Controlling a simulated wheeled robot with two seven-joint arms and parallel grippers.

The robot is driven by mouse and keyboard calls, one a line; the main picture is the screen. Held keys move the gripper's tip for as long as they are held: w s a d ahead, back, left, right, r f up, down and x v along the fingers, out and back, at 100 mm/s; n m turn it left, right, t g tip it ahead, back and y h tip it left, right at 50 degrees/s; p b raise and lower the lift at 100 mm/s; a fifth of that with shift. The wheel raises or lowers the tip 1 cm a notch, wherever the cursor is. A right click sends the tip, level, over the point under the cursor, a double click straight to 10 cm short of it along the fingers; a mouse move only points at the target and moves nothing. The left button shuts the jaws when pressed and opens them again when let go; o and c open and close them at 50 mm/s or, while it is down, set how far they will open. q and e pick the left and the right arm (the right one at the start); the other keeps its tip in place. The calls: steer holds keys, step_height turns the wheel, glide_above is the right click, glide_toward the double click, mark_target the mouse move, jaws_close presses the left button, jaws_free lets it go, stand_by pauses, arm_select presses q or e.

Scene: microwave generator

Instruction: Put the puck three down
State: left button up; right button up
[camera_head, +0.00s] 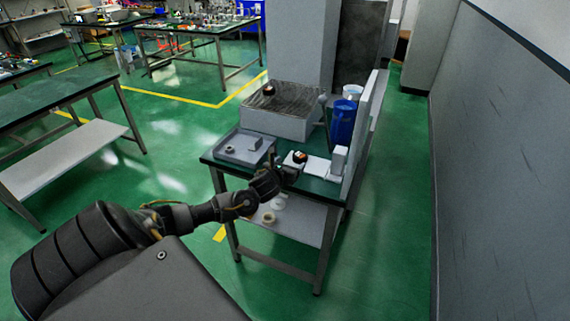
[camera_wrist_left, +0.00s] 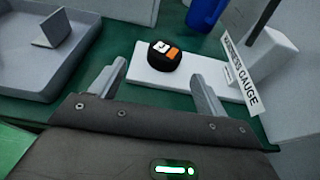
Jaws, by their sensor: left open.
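A black puck with an orange and white label (camera_head: 299,156) rests on a white plate (camera_head: 316,168) at the front of the green-topped table. In the left wrist view the puck (camera_wrist_left: 163,56) lies flat on the plate (camera_wrist_left: 190,78); the mark on its label is too small to read surely. My left gripper (camera_head: 288,172) is just in front of the plate. In the left wrist view its fingers (camera_wrist_left: 157,72) are spread apart, with the puck just beyond and between their tips, apparently not touched. My right gripper is not in view.
A grey tray (camera_head: 229,158) with small items stands left of the plate. A hardness gauge post (camera_wrist_left: 262,60) stands on the right. Behind are a blue container (camera_head: 342,122) and a grate-topped box (camera_head: 273,124) with a dark round item (camera_head: 268,90) on it.

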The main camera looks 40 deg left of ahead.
arm_select(q)
steer(key=shift+v, duration=2.1)
